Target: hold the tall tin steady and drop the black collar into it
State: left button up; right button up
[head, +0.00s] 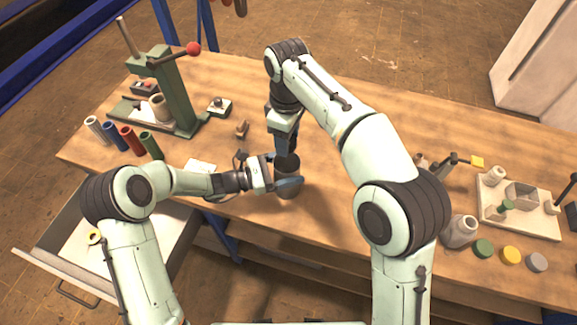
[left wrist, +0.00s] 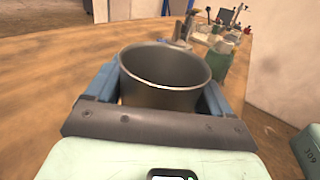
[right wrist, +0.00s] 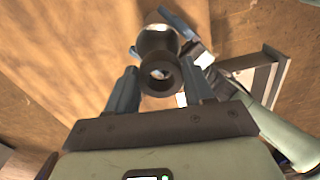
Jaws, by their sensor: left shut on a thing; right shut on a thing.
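The tall tin (head: 288,190) is a grey, open-topped cylinder standing upright near the table's front edge. My left gripper (head: 283,182) is shut around it, with blue fingers on both sides of the tin (left wrist: 165,97) in the left wrist view. My right gripper (head: 286,150) points down from above and is shut on the black collar (head: 287,162). In the right wrist view the collar (right wrist: 147,83) is a dark flanged ring between the fingers, with the tin (right wrist: 157,40) beyond it. The exact gap between collar and tin is hard to tell.
A green press (head: 175,95) with a red knob and several coloured tubes (head: 122,137) stand at the left. An open drawer (head: 75,235) juts out below them. A pale tray (head: 515,212), a jar (head: 460,231) and coloured lids (head: 510,255) are at the right.

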jog(key=shift+f, duration=2.3)
jog(key=o, duration=1.3)
notch_tip(320, 180, up, 12)
pick_arm(q)
jog(key=o, duration=1)
